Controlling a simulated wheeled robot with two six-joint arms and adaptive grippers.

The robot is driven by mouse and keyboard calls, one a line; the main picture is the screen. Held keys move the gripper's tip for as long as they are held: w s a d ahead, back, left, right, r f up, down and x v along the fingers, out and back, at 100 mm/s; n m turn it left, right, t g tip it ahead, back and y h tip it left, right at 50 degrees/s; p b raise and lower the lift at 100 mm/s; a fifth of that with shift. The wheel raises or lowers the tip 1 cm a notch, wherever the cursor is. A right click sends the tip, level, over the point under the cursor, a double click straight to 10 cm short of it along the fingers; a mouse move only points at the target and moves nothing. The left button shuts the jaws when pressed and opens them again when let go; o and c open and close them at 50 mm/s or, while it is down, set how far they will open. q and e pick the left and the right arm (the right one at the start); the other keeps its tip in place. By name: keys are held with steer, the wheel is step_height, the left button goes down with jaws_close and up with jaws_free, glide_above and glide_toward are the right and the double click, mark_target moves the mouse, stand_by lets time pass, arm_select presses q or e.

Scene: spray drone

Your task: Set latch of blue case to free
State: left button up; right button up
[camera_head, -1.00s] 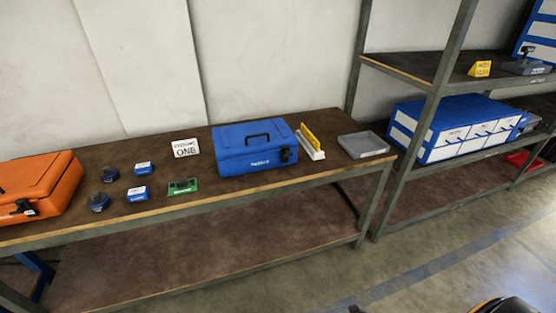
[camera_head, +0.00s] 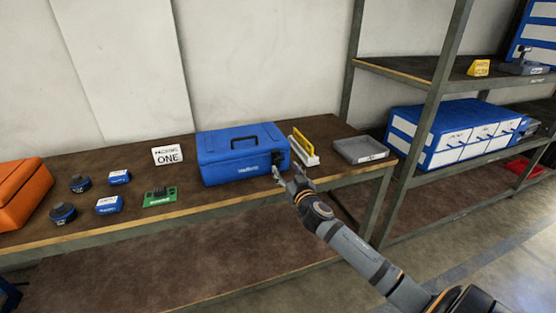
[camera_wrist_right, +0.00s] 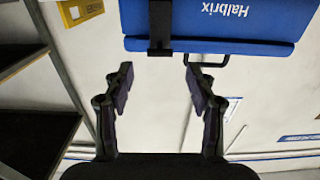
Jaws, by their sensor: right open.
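The closed blue case (camera_head: 235,157) stands on the brown workbench, with a black handle on its lid. Its black latch (camera_head: 277,158) is at the right end of its front face. In the right wrist view the case (camera_wrist_right: 225,22) appears upside down at the top edge, with the dark latch (camera_wrist_right: 160,28) on it. My right gripper (camera_head: 288,172) is open just in front of the latch. In the wrist view the gripper (camera_wrist_right: 157,80) has its two fingers spread, nothing between them, and the latch lies beyond the tips. The latch's setting cannot be read. My left gripper is not in view.
A yellow item in a white holder (camera_head: 305,150) stands close right of the case, then a grey tray (camera_head: 378,155). Left are a green board (camera_head: 160,198), a sign (camera_head: 168,155), small blue items and an orange case (camera_head: 22,195). A metal shelf (camera_head: 425,130) stands right.

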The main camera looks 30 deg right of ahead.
mark_target(279, 158)
steer(key=p+x, duration=0.1)
steer(key=x, duration=0.6)
steer(key=shift+w, duration=0.1)
steer(key=shift+c, duration=0.4)
jaws_close()
